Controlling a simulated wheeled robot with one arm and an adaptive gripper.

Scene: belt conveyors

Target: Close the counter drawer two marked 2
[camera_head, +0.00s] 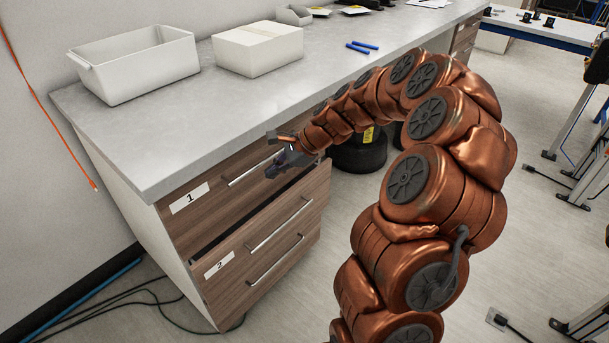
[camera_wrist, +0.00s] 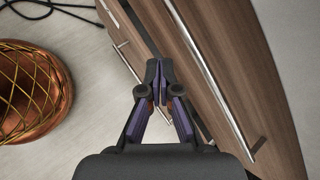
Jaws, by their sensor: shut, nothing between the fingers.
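Counter drawer two (camera_head: 240,262) has a wood-grain front, a white label marked 2 (camera_head: 219,264) and a bar handle (camera_head: 280,222). It stands out a little, with a dark gap above its front. Drawer one (camera_head: 215,195), marked 1, is above it and looks flush. My gripper (camera_head: 278,160) is shut and empty, near the right part of drawer one's front. In the wrist view, its fingertips (camera_wrist: 160,75) are together in front of the drawer fronts, near the dark gap. I cannot tell whether they touch anything.
The grey countertop (camera_head: 190,125) overhangs the drawers and holds an open white bin (camera_head: 135,62), a white box (camera_head: 258,48) and blue pens (camera_head: 362,46). Another bar handle (camera_head: 275,260) is below drawer two's. Cables (camera_head: 140,302) lie on the floor at left.

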